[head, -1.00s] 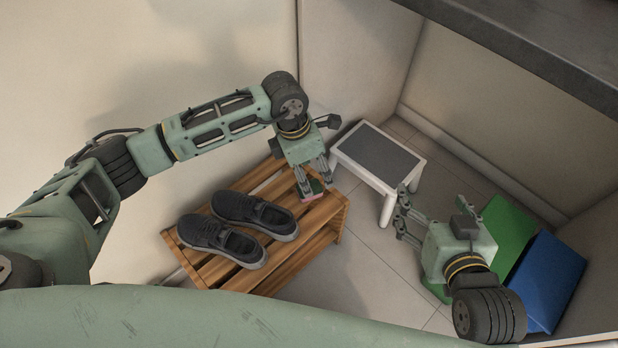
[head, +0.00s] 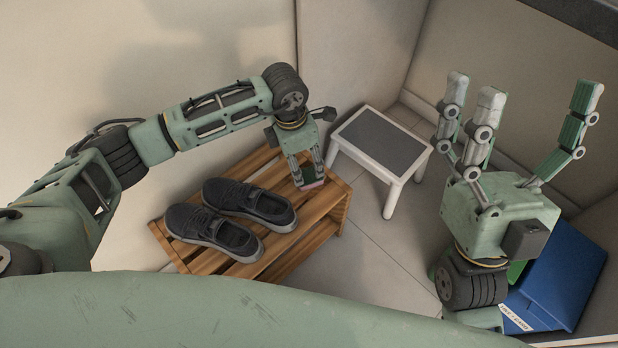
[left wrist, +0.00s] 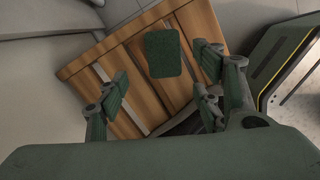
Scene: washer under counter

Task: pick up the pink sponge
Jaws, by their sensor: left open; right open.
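The pink sponge (head: 313,185) lies at the right end of the wooden slatted rack (head: 335,205). Its pink edge shows in the head view, and its dark green top (left wrist: 170,54) faces up in the left wrist view. My left gripper (head: 309,180) points down over it, open, with fingers on either side. In the left wrist view the sponge lies between and a little beyond the open fingers (left wrist: 165,85), with gaps visible. I cannot tell the exact height above it. My right gripper (head: 530,100) is open and empty, fingers pointing up, at the right.
Dark shoes (head: 230,215) sit on the rack left of the sponge. A white stool (head: 415,172) with a grey top stands right of the rack. A blue box (head: 560,275) and a partly hidden green item stand at the lower right. Walls close in behind.

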